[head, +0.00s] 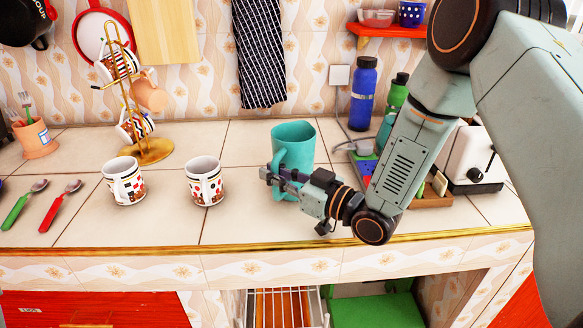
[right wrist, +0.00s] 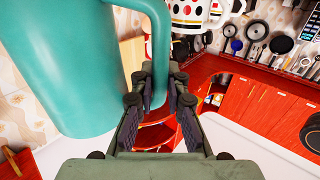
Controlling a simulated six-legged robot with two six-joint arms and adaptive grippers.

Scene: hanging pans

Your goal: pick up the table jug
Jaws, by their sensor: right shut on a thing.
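The table jug (head: 294,144) is a tall teal jug on the tiled counter, right of the two patterned mugs. In the right wrist view its teal body (right wrist: 85,65) fills the upper left. Its handle (right wrist: 158,55) runs down between the fingers. My right gripper (head: 272,176) comes from the right and is shut on the jug's handle. In the right wrist view the fingers (right wrist: 158,98) stand on both sides of the handle. In the head view the gripper hides part of the jug's lower side. I cannot tell whether the base touches the counter. My left gripper is out of view.
Two patterned mugs (head: 124,182) (head: 204,182) stand left of the jug. A gold mug stand (head: 148,152) is behind them. Blue (head: 363,90) and green bottles and a white toaster (head: 470,160) stand right, partly behind my arm. The counter's gold front edge (head: 120,250) is close.

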